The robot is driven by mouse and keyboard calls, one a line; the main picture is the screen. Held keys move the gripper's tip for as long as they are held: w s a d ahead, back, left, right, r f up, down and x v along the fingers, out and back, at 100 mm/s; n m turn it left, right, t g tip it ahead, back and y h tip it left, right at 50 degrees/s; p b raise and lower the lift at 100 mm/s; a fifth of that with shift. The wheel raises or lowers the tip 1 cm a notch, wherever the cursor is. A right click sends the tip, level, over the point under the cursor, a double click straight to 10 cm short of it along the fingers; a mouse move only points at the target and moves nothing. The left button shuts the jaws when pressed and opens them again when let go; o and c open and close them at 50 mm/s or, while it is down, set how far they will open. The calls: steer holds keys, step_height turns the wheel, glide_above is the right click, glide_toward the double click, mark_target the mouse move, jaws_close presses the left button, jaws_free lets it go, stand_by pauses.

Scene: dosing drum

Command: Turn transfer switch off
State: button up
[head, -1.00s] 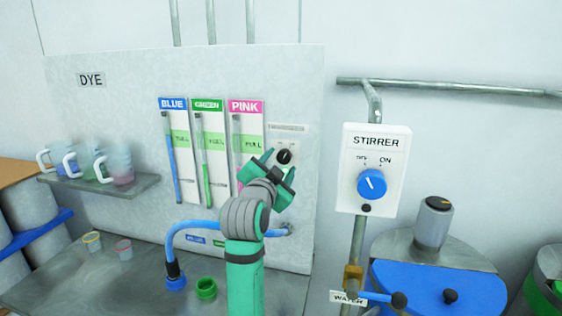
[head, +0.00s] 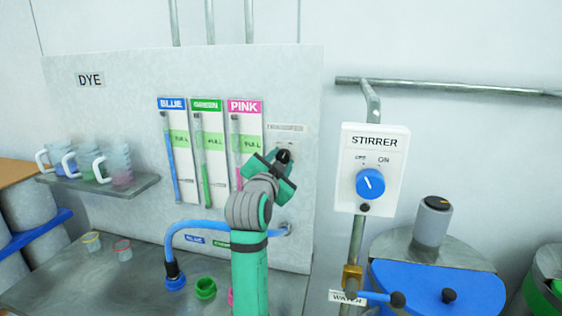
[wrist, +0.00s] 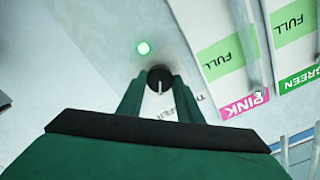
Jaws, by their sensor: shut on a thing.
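The transfer switch is a small black knob (head: 284,155) on the grey dye panel, right of the pink gauge, under a small label (head: 287,128) that is hard to read. In the wrist view the knob (wrist: 159,79) shows a pale pointer line and sits between my fingertips. My green gripper (head: 273,170) is at the panel, shut on the knob; the wrist view also shows my gripper (wrist: 158,90). My fingers and wrist hide part of the switch plate in the head view.
Blue, green and pink gauges (head: 207,150) are just left of my gripper. A stirrer box (head: 370,170) with a blue knob is to the right. A blue hose (head: 205,226) runs below. Jugs (head: 90,163) stand on a shelf at left.

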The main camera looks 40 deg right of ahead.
steer(key=shift+n, duration=0.3)
steer(key=n, duration=0.5)
steer(key=shift+f+n, duration=0.1)
steer(key=shift+n, duration=0.2)
steer(key=n, duration=0.5)
steer(key=shift+n, duration=0.3)
steer(key=o, duration=1)
steer(key=shift+o, duration=0.2)
steer(key=v, duration=1)
steer(key=shift+s+a, duration=0.25)
steer(key=shift+s, duration=0.05)
